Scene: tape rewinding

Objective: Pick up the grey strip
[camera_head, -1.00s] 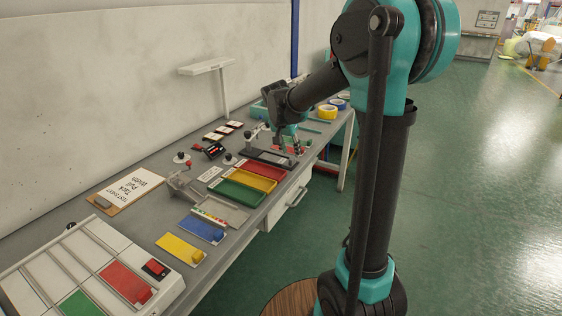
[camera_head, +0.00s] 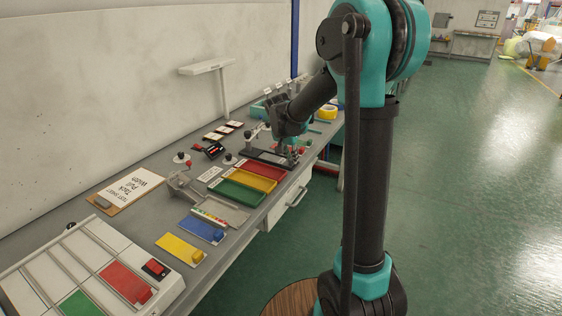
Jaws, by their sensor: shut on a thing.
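My gripper (camera_head: 288,158) is low over the workbench, at the right end of a dark fixture (camera_head: 262,158). A flat grey strip (camera_head: 268,156) shows on that fixture, its right end running in under the fingers. The gripper is shut on the strip, though the contact is small and partly hidden by my wrist. I cannot tell whether the strip is clear of the fixture.
Red (camera_head: 265,170), yellow (camera_head: 253,179) and green (camera_head: 238,190) trays lie in front of the fixture. A small red-topped item (camera_head: 301,149) stands just right of my gripper. Yellow tape (camera_head: 327,112) lies behind. Open floor is at the right.

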